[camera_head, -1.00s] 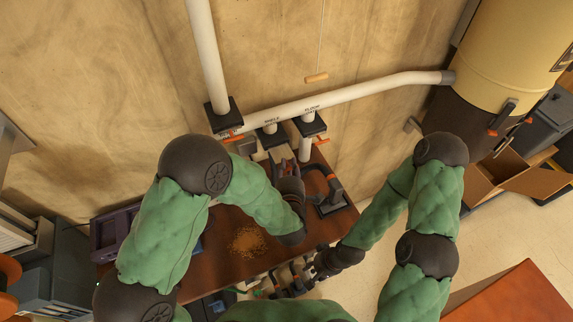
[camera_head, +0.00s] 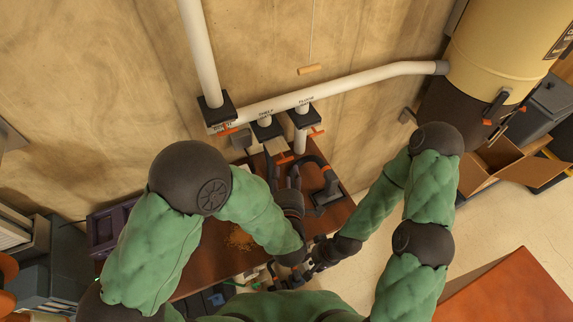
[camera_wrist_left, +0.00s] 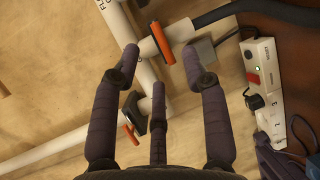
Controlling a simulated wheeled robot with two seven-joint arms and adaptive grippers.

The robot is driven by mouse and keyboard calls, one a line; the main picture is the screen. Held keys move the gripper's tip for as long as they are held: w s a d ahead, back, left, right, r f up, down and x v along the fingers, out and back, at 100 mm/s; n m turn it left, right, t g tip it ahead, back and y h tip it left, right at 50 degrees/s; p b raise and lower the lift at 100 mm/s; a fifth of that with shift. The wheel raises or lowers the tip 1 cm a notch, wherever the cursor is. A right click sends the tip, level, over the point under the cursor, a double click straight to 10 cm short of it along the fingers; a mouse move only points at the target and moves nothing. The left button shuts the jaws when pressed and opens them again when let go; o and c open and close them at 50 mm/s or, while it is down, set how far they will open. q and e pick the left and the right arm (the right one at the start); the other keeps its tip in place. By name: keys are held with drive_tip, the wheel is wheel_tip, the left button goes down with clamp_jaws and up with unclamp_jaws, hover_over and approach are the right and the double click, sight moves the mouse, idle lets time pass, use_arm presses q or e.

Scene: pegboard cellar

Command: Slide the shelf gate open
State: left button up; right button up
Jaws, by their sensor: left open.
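The shelf gate (camera_head: 264,128) is a dark block under the pipe label SHELF in the head view, partly hidden by my left arm. An orange handle (camera_head: 284,158) shows below it; I cannot tell which gate it belongs to. My left gripper (camera_head: 284,174) is open, its fingers just below that handle. In the left wrist view the spread fingers (camera_wrist_left: 166,72) are empty, and an orange bar (camera_wrist_left: 163,43) on a white stub lies just beyond them. My right gripper (camera_head: 317,257) is low near the bench's front edge, its fingers unclear.
The floor gate (camera_head: 303,121) stands right of the shelf gate, with its own orange handle (camera_head: 317,132). A dark hose (camera_head: 316,162) curves beside my left gripper. A power strip (camera_wrist_left: 262,85) lies to the right in the wrist view. A wooden pull (camera_head: 309,69) hangs above the pipe.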

use_arm(q)
drive_tip(key=shift+v, duration=2.6)
drive_tip(key=shift+d+f, duration=0.1)
